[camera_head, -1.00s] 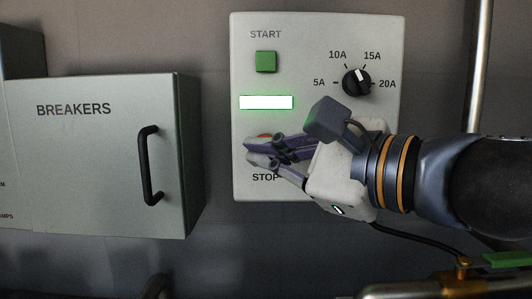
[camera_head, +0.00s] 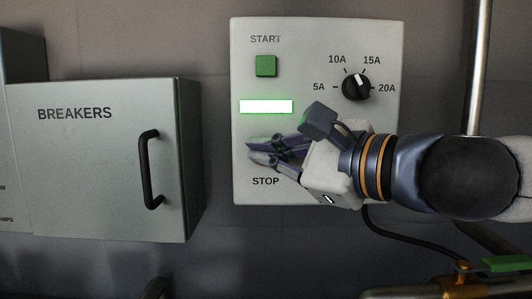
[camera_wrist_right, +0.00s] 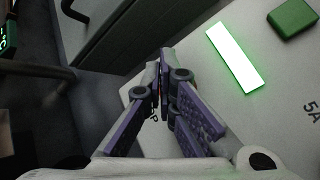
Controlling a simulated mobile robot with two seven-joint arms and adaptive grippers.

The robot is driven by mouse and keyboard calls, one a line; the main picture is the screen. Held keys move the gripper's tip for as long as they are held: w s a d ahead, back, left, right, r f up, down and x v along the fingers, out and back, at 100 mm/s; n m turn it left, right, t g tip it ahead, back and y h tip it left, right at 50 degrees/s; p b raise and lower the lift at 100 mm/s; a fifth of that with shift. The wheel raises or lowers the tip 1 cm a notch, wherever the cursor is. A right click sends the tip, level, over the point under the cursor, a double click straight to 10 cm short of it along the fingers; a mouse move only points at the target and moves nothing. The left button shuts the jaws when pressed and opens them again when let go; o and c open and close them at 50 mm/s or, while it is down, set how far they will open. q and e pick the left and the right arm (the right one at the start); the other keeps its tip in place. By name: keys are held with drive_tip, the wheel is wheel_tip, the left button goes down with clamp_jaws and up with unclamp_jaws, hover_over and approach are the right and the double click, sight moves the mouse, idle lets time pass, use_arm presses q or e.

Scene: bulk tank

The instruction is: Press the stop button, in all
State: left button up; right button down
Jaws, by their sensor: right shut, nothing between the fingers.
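The light control panel (camera_head: 310,50) is on the wall, with a STOP label (camera_head: 265,181) at its lower left. The stop button above that label is hidden behind my right gripper (camera_head: 254,149). The right gripper is shut and empty, its fingertips pointing left over the button's place. I cannot tell whether they touch it. My left gripper is out of view.
A green START button (camera_head: 265,66) sits above the indicator bar. A black dial (camera_head: 356,87) with amp marks is at the panel's upper right. A grey BREAKERS box (camera_head: 100,165) with a black handle (camera_head: 150,170) juts out at left. A metal pipe (camera_head: 480,70) runs at right.

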drive_tip(key=shift+w, duration=0.15)
idle(0.7)
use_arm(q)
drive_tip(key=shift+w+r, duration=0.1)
use_arm(e)
drive_tip(key=shift+w, duration=0.3)
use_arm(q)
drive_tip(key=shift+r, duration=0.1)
use_arm(e)
drive_tip(key=shift+w, duration=0.45)
idle(0.4)
use_arm(q)
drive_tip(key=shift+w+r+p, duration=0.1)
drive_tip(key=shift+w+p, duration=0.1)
drive_tip(key=shift+p, duration=0.1)
use_arm(e)
drive_tip(key=shift+s, duration=0.85)
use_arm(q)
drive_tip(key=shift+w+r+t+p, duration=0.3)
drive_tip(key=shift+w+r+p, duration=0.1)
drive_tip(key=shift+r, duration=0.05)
use_arm(e)
drive_tip(key=s, duration=0.5)
